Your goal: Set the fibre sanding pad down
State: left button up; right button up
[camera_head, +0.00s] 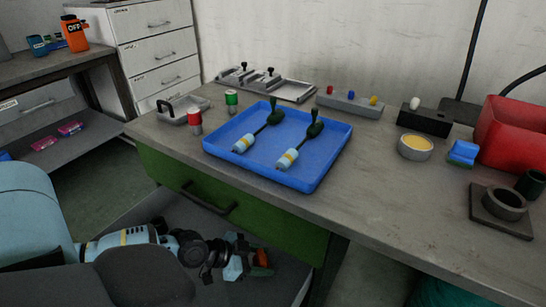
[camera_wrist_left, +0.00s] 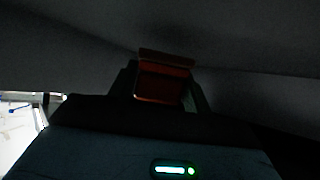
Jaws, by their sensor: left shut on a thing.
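My left gripper (camera_head: 248,260) is low in front of the workbench, over a grey surface (camera_head: 205,225) that looks like the inside of an open drawer. It is shut on the fibre sanding pad (camera_head: 262,258), a small reddish-brown block. In the left wrist view the pad (camera_wrist_left: 163,82) sits between the dark fingers of the left gripper (camera_wrist_left: 163,98), with dark grey surfaces around it. I cannot tell whether the pad touches the surface below. My right gripper is out of view.
The workbench (camera_head: 375,180) has a green drawer front (camera_head: 270,220) with a dark handle just above my left gripper. On top are a blue tray (camera_head: 310,180) with two tools, red and green cylinders, a yellow-filled bowl (camera_head: 415,148) and a red bin (camera_head: 515,130).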

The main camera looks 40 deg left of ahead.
aim_at(268, 262)
pick_arm(q)
jog(key=shift+b+x, duration=0.3)
jog(key=shift+x, duration=1.4)
jog(key=shift+w+d+f, duration=0.15)
jog(key=shift+w+f, duration=0.05)
jog(key=shift+f, duration=0.1)
jog(key=shift+f, duration=0.15)
jog(key=o, duration=1.1)
